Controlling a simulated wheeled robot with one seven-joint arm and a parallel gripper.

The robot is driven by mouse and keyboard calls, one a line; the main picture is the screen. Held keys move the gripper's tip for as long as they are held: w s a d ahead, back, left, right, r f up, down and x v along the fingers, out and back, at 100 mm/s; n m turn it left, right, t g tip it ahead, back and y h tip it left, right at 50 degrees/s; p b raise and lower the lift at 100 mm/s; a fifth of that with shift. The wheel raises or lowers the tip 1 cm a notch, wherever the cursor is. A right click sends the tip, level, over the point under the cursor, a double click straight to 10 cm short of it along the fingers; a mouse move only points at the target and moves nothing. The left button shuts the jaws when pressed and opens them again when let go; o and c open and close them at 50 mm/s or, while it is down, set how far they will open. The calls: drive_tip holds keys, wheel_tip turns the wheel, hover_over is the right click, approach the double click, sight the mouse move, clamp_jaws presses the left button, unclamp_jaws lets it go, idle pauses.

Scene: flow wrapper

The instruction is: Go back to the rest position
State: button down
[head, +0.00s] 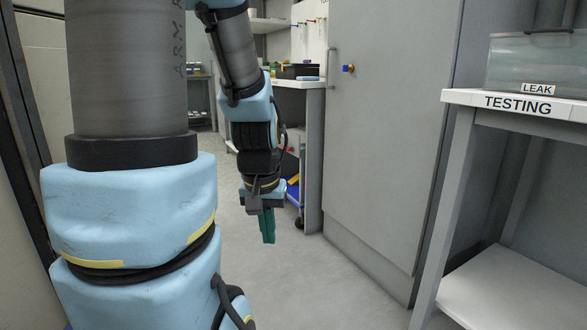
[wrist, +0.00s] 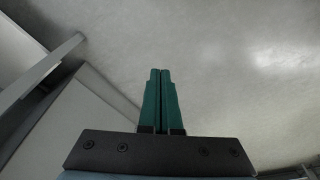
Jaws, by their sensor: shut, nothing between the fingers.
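My gripper (head: 268,238) hangs below my blue and grey arm near the middle of the head view, with its green fingers pointing down over the floor. In the wrist view, the two green fingers of my gripper (wrist: 160,72) lie side by side, shut, with nothing held between them. Only pale floor shows beyond the fingertips.
A tall grey cabinet (head: 375,130) stands right of my gripper. Farther right is a table labelled TESTING (head: 460,97), bearing a clear bin labelled LEAK (head: 510,70). A workbench (head: 300,84) with small items stands behind. Grey floor (head: 300,280) is clear below the gripper.

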wheel_tip(320, 180, up, 37)
drive_tip(key=s+a+p, duration=0.1)
drive_tip(key=p, duration=3.6)
drive_tip(key=shift+s+a+r+g+p, duration=0.2)
drive_tip(key=shift+s+a+g+p, duration=0.1)
drive_tip(key=shift+s+p, duration=0.1)
